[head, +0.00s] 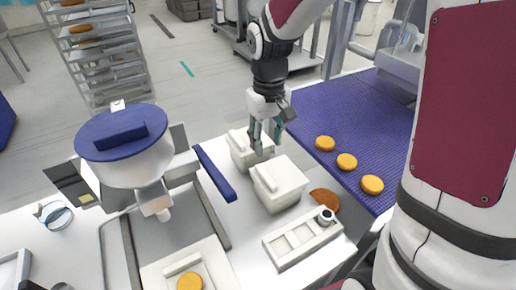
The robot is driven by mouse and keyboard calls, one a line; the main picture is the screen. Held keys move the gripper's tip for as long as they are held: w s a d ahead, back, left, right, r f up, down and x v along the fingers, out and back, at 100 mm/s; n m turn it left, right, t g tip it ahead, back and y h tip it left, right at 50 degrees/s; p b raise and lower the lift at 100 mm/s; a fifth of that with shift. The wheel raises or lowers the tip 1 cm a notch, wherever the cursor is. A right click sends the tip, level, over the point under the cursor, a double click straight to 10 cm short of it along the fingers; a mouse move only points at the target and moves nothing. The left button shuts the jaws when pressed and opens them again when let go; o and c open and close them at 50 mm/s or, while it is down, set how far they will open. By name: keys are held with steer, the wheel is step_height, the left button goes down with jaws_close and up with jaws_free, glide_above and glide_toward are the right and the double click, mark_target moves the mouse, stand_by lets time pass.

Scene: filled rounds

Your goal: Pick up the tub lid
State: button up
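Two white tubs stand side by side on the white table. The rear tub (253,158) has a white lid (237,141) with a raised bar handle. The front tub (280,197) also has a white lid (282,176) with a bar handle. My gripper (265,140) points down at the right edge of the rear tub, behind the front tub. Its two grey-green fingers are apart with nothing seen between them. They overlap the rear lid's right side in the picture; I cannot tell whether they touch it.
A white hopper machine with a blue lid (120,133) stands left. A blue bar (214,172) lies left of the tubs. A blue conveyor (372,127) with orange rounds (347,162) runs right. A white slotted tray (297,240) and a brown disc (324,198) lie in front.

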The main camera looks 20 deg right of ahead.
glide_above(266, 176)
steer(key=f, duration=0.8)
steer(key=shift+w+a+f, duration=0.15)
steer(key=shift+a+f, duration=0.05)
steer(key=shift+f, duration=0.15)
steer(key=shift+d+f, duration=0.15)
steer(key=shift+f, duration=1.2)
steer(key=shift+d+f, duration=0.1)
steer(key=shift+f, duration=1.25)
jaws_close()
